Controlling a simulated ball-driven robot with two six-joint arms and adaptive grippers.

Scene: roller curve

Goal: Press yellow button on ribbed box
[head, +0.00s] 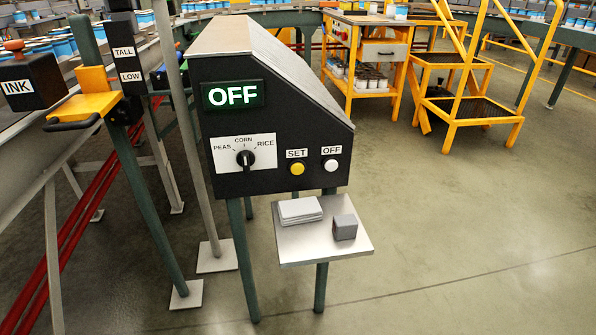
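A dark box (215,150) with a sloped side and a pale top stands on green legs in the middle of the head view. A small yellow button (297,169) sits low on its front under a "SET" label. A white button (331,166) sits to its right under an "OFF" label. A black dial (245,158) on a white plate marked PEAS, CORN, RICE is to the left. A display (233,95) above reads "OFF" on green. I cannot make out clear ribbing on the box. Neither of my grippers shows.
A metal shelf (290,247) below the buttons holds a stack of pale cards (300,210) and a small grey block (344,227). A grey pole (180,120) and a yellow bracket (84,107) stand left. Open floor (450,240) lies to the right.

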